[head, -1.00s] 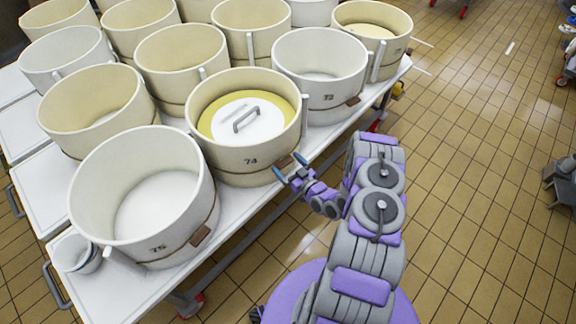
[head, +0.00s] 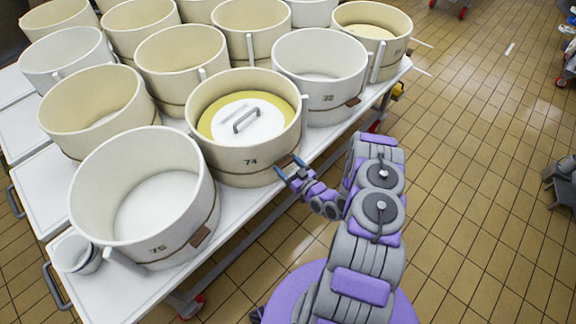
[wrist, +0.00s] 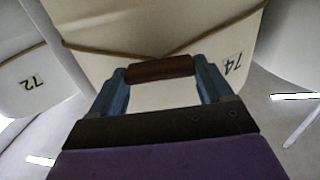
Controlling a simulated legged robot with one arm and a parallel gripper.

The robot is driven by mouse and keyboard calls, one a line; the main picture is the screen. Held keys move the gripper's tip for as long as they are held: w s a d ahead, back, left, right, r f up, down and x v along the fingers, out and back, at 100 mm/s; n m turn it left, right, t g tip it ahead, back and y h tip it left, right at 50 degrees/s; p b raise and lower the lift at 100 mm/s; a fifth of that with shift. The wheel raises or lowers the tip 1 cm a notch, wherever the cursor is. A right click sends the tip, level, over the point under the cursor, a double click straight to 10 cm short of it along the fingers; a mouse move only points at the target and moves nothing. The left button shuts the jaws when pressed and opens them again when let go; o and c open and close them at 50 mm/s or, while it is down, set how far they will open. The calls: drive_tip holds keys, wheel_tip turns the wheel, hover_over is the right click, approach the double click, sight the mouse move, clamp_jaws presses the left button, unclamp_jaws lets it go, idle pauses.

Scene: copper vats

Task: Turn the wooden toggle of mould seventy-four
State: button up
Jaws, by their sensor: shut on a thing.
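Mould seventy-four (head: 228,160) is a cream round tub on the white table, with a yellow rim inside and a white lid with a grey handle (head: 246,120). Its number label shows in the wrist view (wrist: 232,66), upside down. The brown wooden toggle (wrist: 162,68) sits on a thin cord around the mould's wall. My gripper (head: 288,165) is at the mould's lower right side. In the wrist view its two blue fingers (wrist: 162,72) are shut on the toggle, one at each end. In the head view the toggle is hard to make out between the fingers.
Mould 75 (head: 150,205) stands in front at left and mould 72 (head: 322,95) behind at right, both close to seventy-four. More moulds fill the white table (head: 265,205). Small cups (head: 75,253) stand at its left corner. The tiled floor (head: 470,170) at right is largely clear.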

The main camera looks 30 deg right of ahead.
drive_tip(key=shift+r, duration=0.1)
drive_tip(key=m+p, duration=0.2)
drive_tip(key=m, duration=0.2)
drive_tip(key=shift+w+d, duration=0.1)
drive_tip(key=shift+d, duration=0.05)
drive_tip(key=m+p, duration=0.1)
drive_tip(key=m, duration=0.3)
drive_tip(key=shift+d+m, duration=0.1)
drive_tip(key=shift+m, duration=0.3)
drive_tip(key=shift+f+m+b, duration=0.2)
drive_tip(key=shift+m, duration=2.05)
drive_tip(key=shift+f+m+b, duration=0.2)
drive_tip(key=shift+m, duration=2.05)
drive_tip(key=o, duration=1)
drive_tip(key=shift+d, duration=0.15)
drive_tip(key=shift+c, duration=0.2)
drive_tip(key=shift+s, duration=0.2)
